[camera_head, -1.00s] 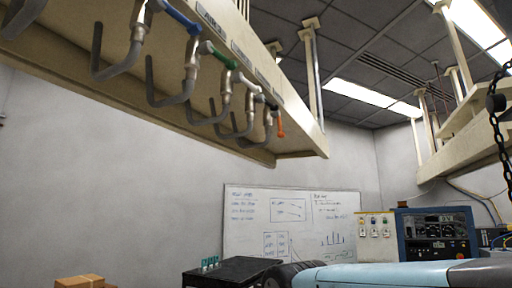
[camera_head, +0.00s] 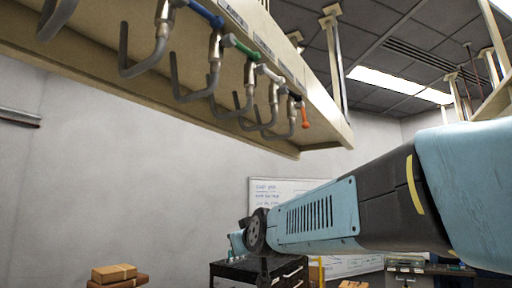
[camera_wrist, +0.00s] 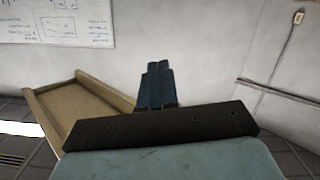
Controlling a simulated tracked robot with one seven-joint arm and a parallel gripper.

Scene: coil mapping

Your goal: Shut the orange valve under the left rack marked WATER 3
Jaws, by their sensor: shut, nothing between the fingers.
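The orange valve handle (camera_head: 305,115) is at the far right end of the row of valves under the left rack (camera_head: 320,127) in the head view. It is small and hangs downward beside a curved grey pipe. I cannot read the labels on the rack edge. My gripper (camera_wrist: 157,68) shows in the wrist view as two dark fingers pressed together, with nothing between them. In the head view my arm reaches in from the right, below the rack, and the fingers cannot be made out. The wrist view does not show the orange valve.
Other valves with blue (camera_head: 206,13), green (camera_head: 241,46) and white (camera_head: 269,73) handles and curved pipes hang close by in the row. A whiteboard (camera_head: 281,188), a black cabinet (camera_head: 230,270) and cardboard boxes (camera_head: 114,273) are below. A second rack (camera_head: 496,98) is at right.

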